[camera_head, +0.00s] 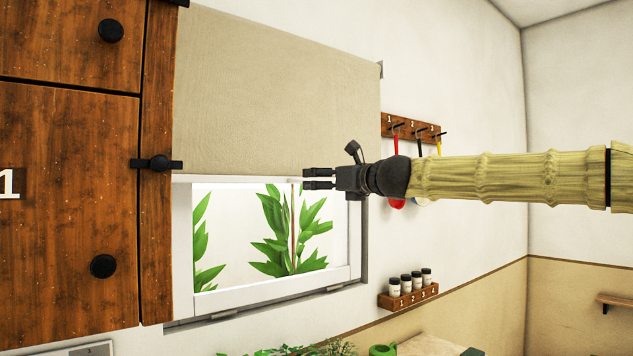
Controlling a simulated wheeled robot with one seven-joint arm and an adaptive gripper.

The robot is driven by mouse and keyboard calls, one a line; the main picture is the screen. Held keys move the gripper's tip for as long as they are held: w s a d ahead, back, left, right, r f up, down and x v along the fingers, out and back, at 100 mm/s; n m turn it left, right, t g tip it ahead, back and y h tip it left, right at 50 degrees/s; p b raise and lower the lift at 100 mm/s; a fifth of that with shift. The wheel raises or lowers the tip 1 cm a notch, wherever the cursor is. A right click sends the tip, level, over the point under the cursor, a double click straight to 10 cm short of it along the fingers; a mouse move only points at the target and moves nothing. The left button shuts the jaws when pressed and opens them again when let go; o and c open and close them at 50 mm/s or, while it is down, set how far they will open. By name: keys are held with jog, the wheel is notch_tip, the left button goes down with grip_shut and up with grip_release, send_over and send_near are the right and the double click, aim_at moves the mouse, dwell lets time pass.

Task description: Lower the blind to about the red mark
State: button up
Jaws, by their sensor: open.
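The beige blind (270,95) hangs over the upper part of the window (235,299), and its lower edge is a pale bar. Below it the pane shows bright with green plants. My gripper (306,179) points left at the height of the blind's lower edge, near its right half. Its two dark fingers are parted with nothing seen between them. I cannot tell whether they touch the bar or stay in front of it. A thin reddish line (293,222) runs down the pane among the leaves; I cannot tell if it is a stem or a cord. I see no clear red mark.
A wooden cabinet (70,200) with black knobs and a latch stands close on the left. A hook rack (411,127) with hanging utensils is behind my arm. A small spice rack (408,296) is below it. Plants (290,349) stand under the window.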

jog(key=shift+v, duration=2.1)
